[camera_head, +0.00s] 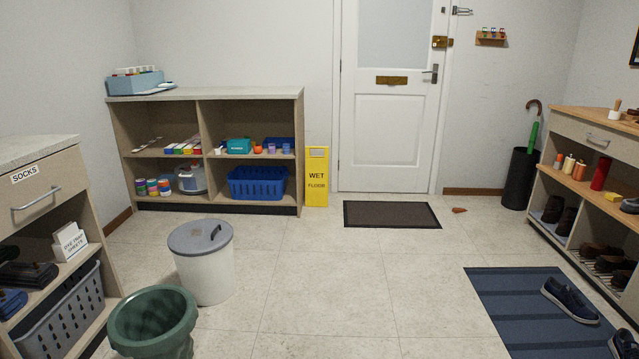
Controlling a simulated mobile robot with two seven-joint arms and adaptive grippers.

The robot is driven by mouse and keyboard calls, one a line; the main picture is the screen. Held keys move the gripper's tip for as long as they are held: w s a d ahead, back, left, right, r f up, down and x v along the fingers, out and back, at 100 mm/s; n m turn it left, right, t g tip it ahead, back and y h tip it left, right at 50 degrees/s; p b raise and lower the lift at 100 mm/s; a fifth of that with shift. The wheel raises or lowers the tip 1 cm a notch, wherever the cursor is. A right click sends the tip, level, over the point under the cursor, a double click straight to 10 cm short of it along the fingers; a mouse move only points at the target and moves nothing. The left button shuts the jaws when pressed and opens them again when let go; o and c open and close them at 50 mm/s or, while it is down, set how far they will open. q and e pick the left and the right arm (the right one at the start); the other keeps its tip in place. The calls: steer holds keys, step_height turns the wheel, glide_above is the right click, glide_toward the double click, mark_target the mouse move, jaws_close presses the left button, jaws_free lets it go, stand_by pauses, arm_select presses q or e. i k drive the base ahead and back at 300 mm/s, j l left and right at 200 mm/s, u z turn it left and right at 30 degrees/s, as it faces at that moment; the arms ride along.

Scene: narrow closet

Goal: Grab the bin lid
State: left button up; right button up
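The bin lid (190,236) is a grey round disc with a dark raised handle (215,232) near its right side. It sits on top of the white bin (206,276), which stands upright on the floor left of centre. The lid appears to cover the bin's opening, so the inside is hidden. Neither of my grippers shows in the head view.
A green open tub (153,344) stands just in front of the bin. A drawer unit (50,205) is at the left, shelves (205,93) behind. A yellow wet-floor sign (316,178) stands beyond. Tiled floor right of the bin is clear up to the blue mat (510,310).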

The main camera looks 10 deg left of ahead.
mark_target(206, 237)
steer(key=i+u, duration=0.1)
steer(key=i, duration=0.45)
steer(key=i+l+u, duration=0.15)
steer(key=i, duration=0.4)
steer(key=i+l+u, duration=0.1)
steer(key=i, duration=0.45)
